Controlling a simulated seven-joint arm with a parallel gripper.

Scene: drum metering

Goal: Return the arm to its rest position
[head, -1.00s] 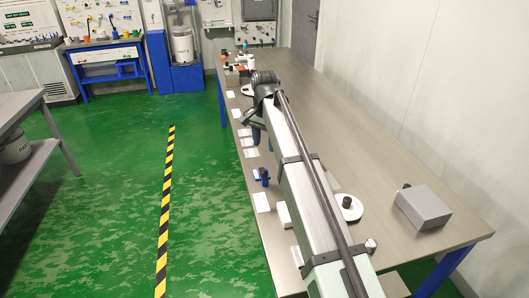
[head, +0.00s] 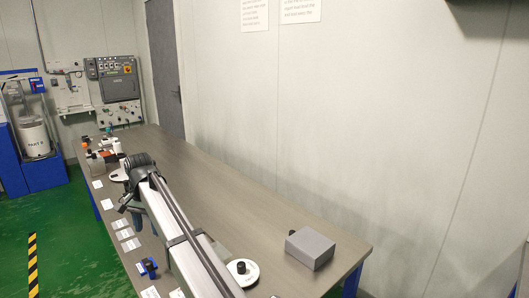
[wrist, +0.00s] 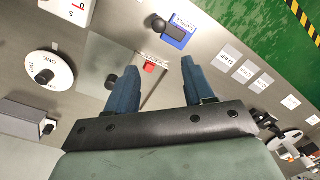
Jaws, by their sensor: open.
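My arm (head: 190,250) reaches out along the left side of a long grey bench (head: 230,200) in the head view. My gripper (wrist: 153,62) shows in the wrist view with its two blue fingers spread wide and nothing held between them. It hangs over the bench top; a red button (wrist: 149,67) on a metal plate shows between the fingers, apart from them. In the head view the fingers are mostly hidden behind the arm.
A blue sample block (wrist: 178,38) with a black knob, white labels (wrist: 232,52) and a round white dial (wrist: 42,77) lie near the gripper. A grey box (head: 311,248) stands at the bench's near right. Small items (head: 105,155) crowd the far end. The bench's right side is mostly bare.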

